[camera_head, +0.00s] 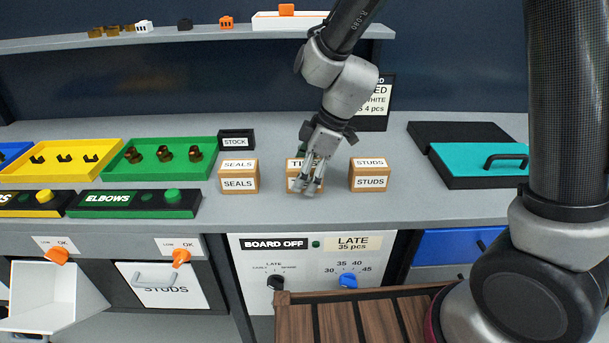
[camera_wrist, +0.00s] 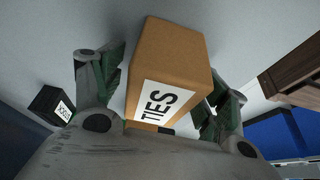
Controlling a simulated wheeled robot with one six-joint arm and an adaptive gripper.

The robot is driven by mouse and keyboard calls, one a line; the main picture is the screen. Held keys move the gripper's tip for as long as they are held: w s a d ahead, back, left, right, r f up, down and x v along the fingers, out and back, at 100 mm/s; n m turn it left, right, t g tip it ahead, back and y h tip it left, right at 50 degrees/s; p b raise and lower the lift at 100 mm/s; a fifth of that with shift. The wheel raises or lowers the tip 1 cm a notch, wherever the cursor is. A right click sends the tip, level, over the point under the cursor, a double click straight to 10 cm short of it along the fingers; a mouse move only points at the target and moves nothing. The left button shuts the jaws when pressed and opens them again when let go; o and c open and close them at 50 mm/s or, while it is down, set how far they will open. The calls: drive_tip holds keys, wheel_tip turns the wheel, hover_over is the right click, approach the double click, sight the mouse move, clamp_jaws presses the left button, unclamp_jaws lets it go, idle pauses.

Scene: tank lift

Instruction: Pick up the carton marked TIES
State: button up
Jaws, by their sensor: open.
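The TIES carton (camera_head: 291,166) is a small brown box with white labels, standing on the grey bench between two other cartons. In the head view my gripper (camera_head: 308,180) hangs in front of it and hides much of its front. In the wrist view the carton (camera_wrist: 172,58) lies between the two fingers of my gripper (camera_wrist: 160,85), with its TIES label facing the palm. The fingers are open, one on each side of the carton. I cannot tell whether either finger touches it.
The SEALS carton (camera_head: 238,176) stands to the left and the STUDS carton (camera_head: 369,175) to the right. A black STOCK box (camera_head: 237,139) is behind left. A green tray (camera_head: 201,172) lies further left, a teal lidded case (camera_head: 480,166) at right. A shelf (camera_head: 200,37) runs above.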

drive_tip(key=c, duration=1.2)
drive_tip(key=shift+r, duration=0.1)
